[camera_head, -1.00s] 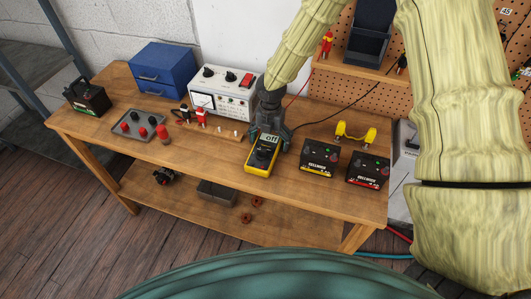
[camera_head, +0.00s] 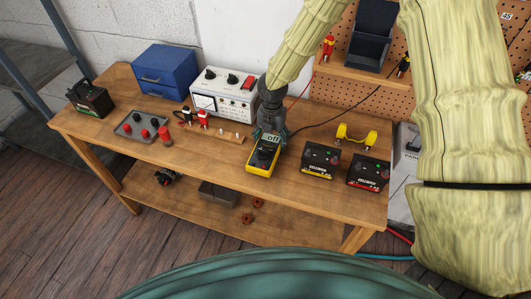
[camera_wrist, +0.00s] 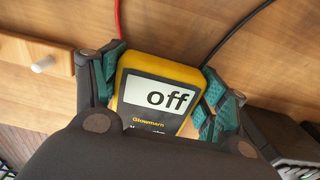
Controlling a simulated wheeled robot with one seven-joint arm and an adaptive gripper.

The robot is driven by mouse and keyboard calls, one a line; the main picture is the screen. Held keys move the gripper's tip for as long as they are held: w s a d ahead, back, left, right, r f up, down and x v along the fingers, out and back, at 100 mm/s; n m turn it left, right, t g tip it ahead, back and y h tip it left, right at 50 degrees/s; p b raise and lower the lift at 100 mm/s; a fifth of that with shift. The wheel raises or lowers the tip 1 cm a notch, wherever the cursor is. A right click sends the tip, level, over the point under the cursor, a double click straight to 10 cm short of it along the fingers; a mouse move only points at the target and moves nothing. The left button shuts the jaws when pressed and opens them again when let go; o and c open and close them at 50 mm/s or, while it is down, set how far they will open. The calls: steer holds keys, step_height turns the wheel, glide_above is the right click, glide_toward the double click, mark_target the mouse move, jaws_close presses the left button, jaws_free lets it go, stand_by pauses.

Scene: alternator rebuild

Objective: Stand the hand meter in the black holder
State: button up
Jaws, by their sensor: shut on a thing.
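The hand meter (camera_head: 263,156) is yellow and black, with a screen that reads "off". It is at the middle of the workbench. My gripper (camera_head: 269,134) is shut on its top end from above. In the wrist view the meter (camera_wrist: 158,98) sits between the green finger pads of my gripper (camera_wrist: 160,92). I cannot tell whether its lower end touches the bench. The black holder (camera_head: 371,38) stands empty on the shelf at the pegboard, with a tall back and a low front. A red lead and a black lead run up from behind the meter.
Right of the meter on the bench (camera_head: 205,172) are two black boxes, yellow-edged (camera_head: 320,160) and red-edged (camera_head: 368,171), and a yellow part (camera_head: 356,136). Left are a white bench meter (camera_head: 223,94) and a wooden peg strip (camera_head: 218,131). Probes (camera_head: 328,47) (camera_head: 404,66) flank the holder.

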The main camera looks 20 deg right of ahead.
steer(key=shift+r+p, duration=2.65)
steer(key=shift+r, duration=0.75)
